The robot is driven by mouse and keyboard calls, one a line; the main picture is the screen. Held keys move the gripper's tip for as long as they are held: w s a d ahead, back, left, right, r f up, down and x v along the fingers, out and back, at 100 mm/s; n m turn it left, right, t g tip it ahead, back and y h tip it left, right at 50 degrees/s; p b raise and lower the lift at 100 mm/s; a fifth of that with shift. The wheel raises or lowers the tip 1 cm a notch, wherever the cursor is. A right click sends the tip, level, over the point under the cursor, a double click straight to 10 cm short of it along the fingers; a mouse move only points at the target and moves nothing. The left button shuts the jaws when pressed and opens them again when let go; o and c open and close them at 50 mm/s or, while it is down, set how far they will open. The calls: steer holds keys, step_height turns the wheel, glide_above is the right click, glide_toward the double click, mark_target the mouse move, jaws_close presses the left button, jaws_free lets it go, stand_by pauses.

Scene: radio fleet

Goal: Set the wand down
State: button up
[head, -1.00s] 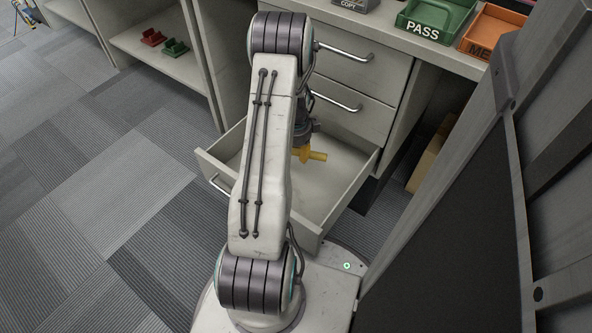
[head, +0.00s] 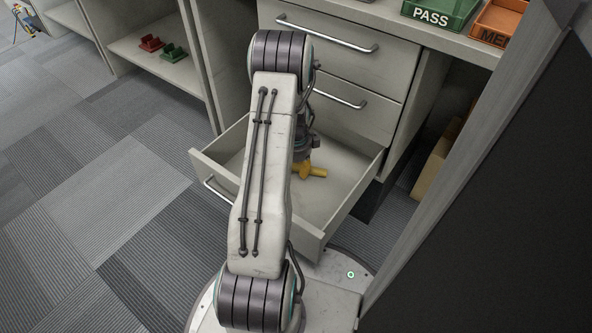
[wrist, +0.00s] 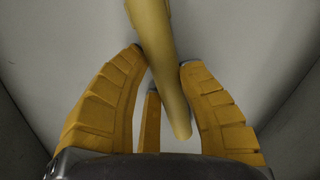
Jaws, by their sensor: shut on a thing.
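The wand (wrist: 160,70) is a plain yellow rod in the wrist view. It runs from the top edge down between my fingers, and its near end shows. My gripper (wrist: 163,57) has yellow-orange ribbed fingers, shut on the wand from both sides. In the head view, one end of the wand (head: 318,172) sticks out to the right of my gripper, inside the open drawer (head: 335,205). My arm hides the rest of the wand. I cannot tell whether the wand touches the drawer floor.
The drawer's walls stand close around my gripper; its visible floor is bare. Shut drawers (head: 350,105) are above it. A green PASS tray (head: 435,14) and an orange tray (head: 505,25) stand on the counter. Red (head: 151,43) and green (head: 174,52) holders sit on a left shelf.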

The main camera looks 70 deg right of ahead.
steer(key=shift+f, duration=0.1)
steer(key=o, duration=1.1)
